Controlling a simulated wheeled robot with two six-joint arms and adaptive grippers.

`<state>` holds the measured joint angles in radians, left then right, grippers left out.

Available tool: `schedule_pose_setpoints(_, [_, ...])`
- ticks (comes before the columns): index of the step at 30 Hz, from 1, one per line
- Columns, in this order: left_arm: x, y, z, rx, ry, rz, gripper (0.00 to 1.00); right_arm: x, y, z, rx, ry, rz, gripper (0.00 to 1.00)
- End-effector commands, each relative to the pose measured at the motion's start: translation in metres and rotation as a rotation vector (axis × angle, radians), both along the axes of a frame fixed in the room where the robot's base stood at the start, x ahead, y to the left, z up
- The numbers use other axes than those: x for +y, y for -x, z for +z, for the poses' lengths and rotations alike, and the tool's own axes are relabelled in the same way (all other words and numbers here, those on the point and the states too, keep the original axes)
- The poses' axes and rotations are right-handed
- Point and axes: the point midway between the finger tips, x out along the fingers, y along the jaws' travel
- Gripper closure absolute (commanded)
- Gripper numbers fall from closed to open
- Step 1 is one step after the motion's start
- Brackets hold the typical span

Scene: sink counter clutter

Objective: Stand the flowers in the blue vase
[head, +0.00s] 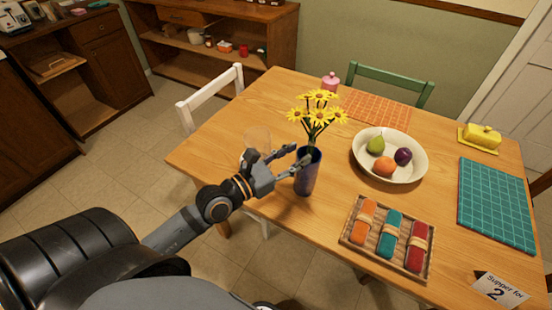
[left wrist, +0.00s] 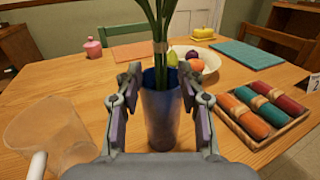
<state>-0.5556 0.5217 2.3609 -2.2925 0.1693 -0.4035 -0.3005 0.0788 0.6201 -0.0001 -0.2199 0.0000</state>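The blue vase (head: 307,174) stands upright on the wooden table near its left front edge; it also shows in the left wrist view (left wrist: 162,122). The yellow flowers (head: 318,108) stand upright above it, and their green stems run down to the vase's mouth. In the left wrist view the stems (left wrist: 163,22) have a tan tie around them. My left gripper (head: 298,158) is at the vase's upper part, fingers spread, one on each side of the stems and rim. Its fingers (left wrist: 160,88) appear clear of the stems. The lower stem ends are hidden. My right gripper is not in view.
A clear pitcher (left wrist: 48,135) stands left of the vase. A white bowl of fruit (head: 417,147) is to the right, and a tray of rolled napkins (head: 350,238) is at the front right. A pink jar (head: 330,82) and orange placemat (head: 376,113) are behind.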

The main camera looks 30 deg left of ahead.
Motion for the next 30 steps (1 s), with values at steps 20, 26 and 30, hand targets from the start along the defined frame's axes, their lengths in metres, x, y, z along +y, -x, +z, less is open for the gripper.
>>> schedule_pose_setpoints(20, [0.028,0.062,0.002,-0.003,0.003,-0.002,0.61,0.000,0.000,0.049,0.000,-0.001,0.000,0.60])
schedule_pose_setpoints(26, [0.028,0.061,0.002,-0.002,0.003,-0.002,0.61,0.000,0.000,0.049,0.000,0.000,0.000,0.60])
schedule_pose_setpoints(30, [0.028,0.061,0.003,-0.003,0.012,0.002,0.61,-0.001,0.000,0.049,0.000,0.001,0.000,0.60])
